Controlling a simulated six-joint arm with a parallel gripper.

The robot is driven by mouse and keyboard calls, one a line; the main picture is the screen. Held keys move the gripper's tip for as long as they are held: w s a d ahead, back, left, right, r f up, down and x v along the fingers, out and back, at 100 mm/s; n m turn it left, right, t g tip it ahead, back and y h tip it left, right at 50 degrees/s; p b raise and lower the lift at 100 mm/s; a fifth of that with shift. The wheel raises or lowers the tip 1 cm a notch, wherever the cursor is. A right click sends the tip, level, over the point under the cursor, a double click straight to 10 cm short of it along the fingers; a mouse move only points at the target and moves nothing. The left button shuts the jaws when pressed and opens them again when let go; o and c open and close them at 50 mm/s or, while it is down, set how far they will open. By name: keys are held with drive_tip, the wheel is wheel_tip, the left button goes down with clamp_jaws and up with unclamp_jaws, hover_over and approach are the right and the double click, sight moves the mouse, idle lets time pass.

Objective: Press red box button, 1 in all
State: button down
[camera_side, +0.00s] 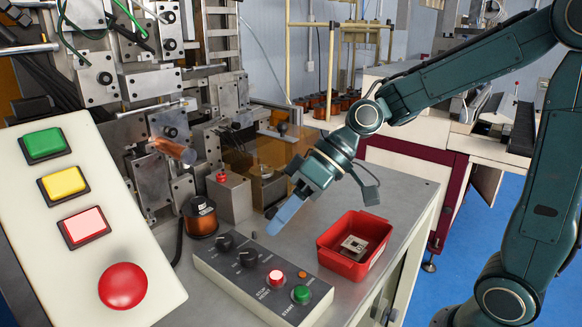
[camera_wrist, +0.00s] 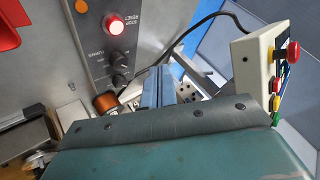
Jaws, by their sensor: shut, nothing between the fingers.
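A low grey control box (camera_side: 235,280) sits on the metal table. It carries a lit red button (camera_side: 276,279), a green button (camera_side: 301,294), a small orange lamp (camera_side: 302,274) and two black knobs (camera_side: 236,250). The red button also glows in the wrist view (camera_wrist: 115,25), beside STOP RESET lettering. A separate small grey box (camera_side: 229,197) has a red button (camera_side: 221,177) on top, further back. My gripper (camera_side: 274,230) is shut and empty, its blue fingers angled down beyond the control box's knobs, apart from the red buttons. In the wrist view the fingers (camera_wrist: 160,85) are partly hidden.
A red tray (camera_side: 328,262) holding a small part stands right of the control box. A copper coil (camera_side: 201,216) stands left of it. A tilted pendant panel (camera_side: 90,215) with several coloured buttons fills the left foreground. Winder machinery (camera_side: 150,110) rises behind.

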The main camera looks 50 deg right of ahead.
sight(282, 274)
drive_tip(key=shift+f, duration=3.7)
drive_tip(key=shift+f, duration=0.85)
drive_tip(key=shift+r, duration=0.15)
idle(0.5)
drive_tip(key=shift+r, duration=0.7)
drive_tip(key=shift+r, duration=0.1)
drive_tip(key=shift+r, duration=2.4)
drive_tip(key=shift+s+d, duration=0.1)
